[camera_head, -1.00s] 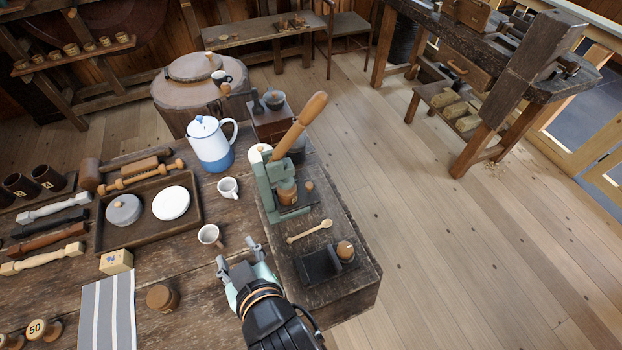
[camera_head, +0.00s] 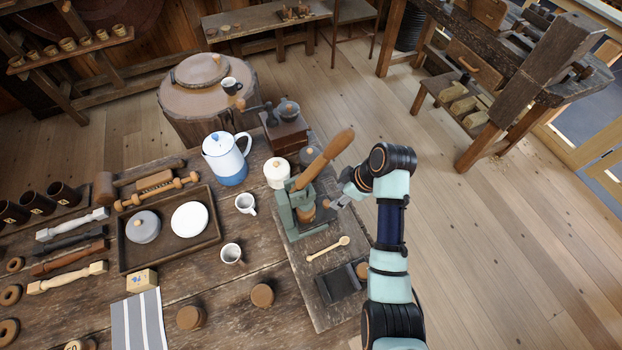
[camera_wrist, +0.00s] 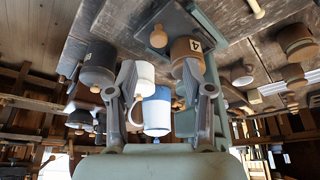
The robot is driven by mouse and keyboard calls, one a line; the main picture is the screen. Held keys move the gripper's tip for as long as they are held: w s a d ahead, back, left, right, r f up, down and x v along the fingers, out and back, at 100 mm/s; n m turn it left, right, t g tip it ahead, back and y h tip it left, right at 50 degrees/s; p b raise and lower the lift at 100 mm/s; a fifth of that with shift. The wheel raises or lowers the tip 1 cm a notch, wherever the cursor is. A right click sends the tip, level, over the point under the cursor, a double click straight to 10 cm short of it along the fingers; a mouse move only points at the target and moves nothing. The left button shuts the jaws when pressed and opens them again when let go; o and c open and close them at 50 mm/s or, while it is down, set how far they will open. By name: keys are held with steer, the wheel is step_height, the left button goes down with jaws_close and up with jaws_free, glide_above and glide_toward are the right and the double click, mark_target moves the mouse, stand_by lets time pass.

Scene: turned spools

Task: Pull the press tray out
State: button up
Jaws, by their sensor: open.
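The green press (camera_head: 287,212) with its long wooden lever handle (camera_head: 327,158) stands on a dark board on the bench. Its dark press tray (camera_head: 320,218) lies low on the press's right side. In the wrist view, a wooden knob (camera_wrist: 158,37) stands out from the dark tray (camera_wrist: 150,14), beside a wooden cup marked 4 (camera_wrist: 187,50). My gripper (camera_head: 340,197) is right of the press, close to the tray's outer side. In the wrist view my gripper (camera_wrist: 160,72) is open and empty; the knob shows just beyond the fingertips, between them. I cannot tell whether they touch.
A white canister (camera_head: 277,173), a grinder (camera_head: 287,135) and a blue-white pot (camera_head: 225,160) stand behind and left of the press. A wooden spoon (camera_head: 328,248) and a dark box (camera_head: 341,283) lie in front. Open floor lies right of the bench.

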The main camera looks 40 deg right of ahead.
mark_target(328, 203)
steer(key=b+x, duration=0.2)
steer(key=x, duration=0.4)
steer(key=shift+f, duration=0.4)
steer(key=shift+w+a+f, duration=0.1)
steer(key=shift+w+f, duration=0.25)
steer(key=shift+f, duration=0.15)
jaws_close()
